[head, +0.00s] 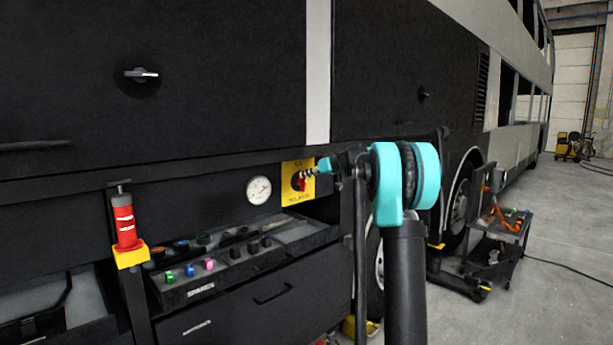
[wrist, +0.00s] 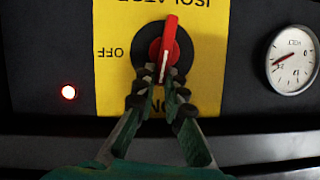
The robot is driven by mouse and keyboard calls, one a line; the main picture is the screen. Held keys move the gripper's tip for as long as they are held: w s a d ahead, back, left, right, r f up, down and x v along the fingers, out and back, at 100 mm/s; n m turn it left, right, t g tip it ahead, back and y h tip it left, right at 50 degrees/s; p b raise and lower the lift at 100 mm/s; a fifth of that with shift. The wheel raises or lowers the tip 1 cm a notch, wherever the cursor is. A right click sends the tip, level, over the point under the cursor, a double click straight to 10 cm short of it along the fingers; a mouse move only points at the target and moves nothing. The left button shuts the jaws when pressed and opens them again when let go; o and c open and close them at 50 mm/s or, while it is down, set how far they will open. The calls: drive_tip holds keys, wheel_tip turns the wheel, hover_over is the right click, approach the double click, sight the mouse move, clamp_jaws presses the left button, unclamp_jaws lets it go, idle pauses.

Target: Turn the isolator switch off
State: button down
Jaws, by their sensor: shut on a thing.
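The isolator switch has a red handle (wrist: 167,42) on a dark round base, mounted on a yellow plate (wrist: 113,78). In the head view the red handle (head: 301,184) and my gripper (head: 311,171) meet at the yellow plate.
A round gauge (head: 259,190) sits beside the plate. A red light (wrist: 69,92) glows on the panel. Below is a spares tray (head: 186,291) with coloured pieces. A red cylinder (head: 125,226) stands at the left.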

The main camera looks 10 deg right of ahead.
drive_tip(key=shift+w+d+f+m+g+y, duration=0.3)
drive_tip(key=shift+f+m+y, duration=0.55)
drive_tip(key=shift+m, duration=1.1)
drive_tip(key=shift+w+d+f+m+g+y, duration=0.1)
drive_tip(key=shift+w+d+f+m+y, duration=0.25)
drive_tip(key=shift+m+y, duration=1.3)
drive_tip(key=shift+w+d+f+m+g+y, duration=0.3)
drive_tip(key=shift+f+m+y, duration=0.4)
drive_tip(key=shift+m, duration=1.6)
drive_tip(key=shift+s, duration=0.15)
drive_tip(key=c, duration=1.5)
unclamp_jaws()
drive_tip(key=shift+d, duration=0.1)
